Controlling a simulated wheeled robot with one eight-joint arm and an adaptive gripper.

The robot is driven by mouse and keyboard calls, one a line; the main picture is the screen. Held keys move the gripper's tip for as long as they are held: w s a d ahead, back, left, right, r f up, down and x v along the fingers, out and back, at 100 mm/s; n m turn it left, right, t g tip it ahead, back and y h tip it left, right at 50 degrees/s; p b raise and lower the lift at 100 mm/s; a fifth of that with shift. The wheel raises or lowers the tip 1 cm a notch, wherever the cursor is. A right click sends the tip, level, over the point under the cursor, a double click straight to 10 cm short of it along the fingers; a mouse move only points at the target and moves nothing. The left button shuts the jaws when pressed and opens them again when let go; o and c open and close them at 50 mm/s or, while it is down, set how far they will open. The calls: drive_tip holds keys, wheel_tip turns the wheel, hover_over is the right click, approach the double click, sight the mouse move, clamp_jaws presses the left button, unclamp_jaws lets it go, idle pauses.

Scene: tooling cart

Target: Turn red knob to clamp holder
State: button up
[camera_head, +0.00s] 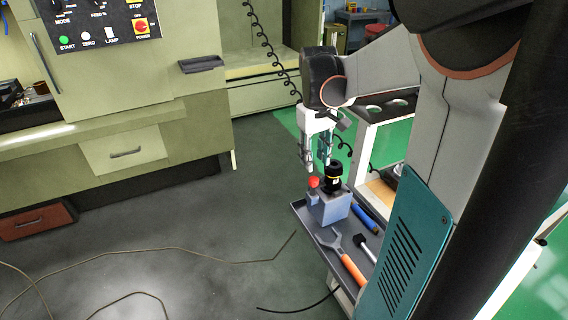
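The red knob (313,182) sits at the upper left of a blue-grey clamping block (334,209) on the cart's tray. A black tool holder (333,174) with a yellow band stands upright in the top of the block. My gripper (317,164) points down just above the red knob, with its two fingers apart and nothing seen between them. The fingertips look close to the knob and the holder, but I cannot tell whether they touch either. The holder's lower part is hidden inside the block.
On the cart tray (318,240) lie a wrench with an orange handle (352,269), a black-headed tool (365,246) and a blue cylindrical item (364,216). A machine with a control panel (100,22) stands at left. Cables (150,249) lie on the open grey floor.

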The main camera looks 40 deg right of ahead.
sight(314, 179)
wheel_tip(314, 179, down, 7)
drive_tip(key=shift+d+f+b, duration=0.15)
drive_tip(key=shift+f+b, duration=0.05)
drive_tip(key=shift+b, duration=0.9)
clamp_jaws()
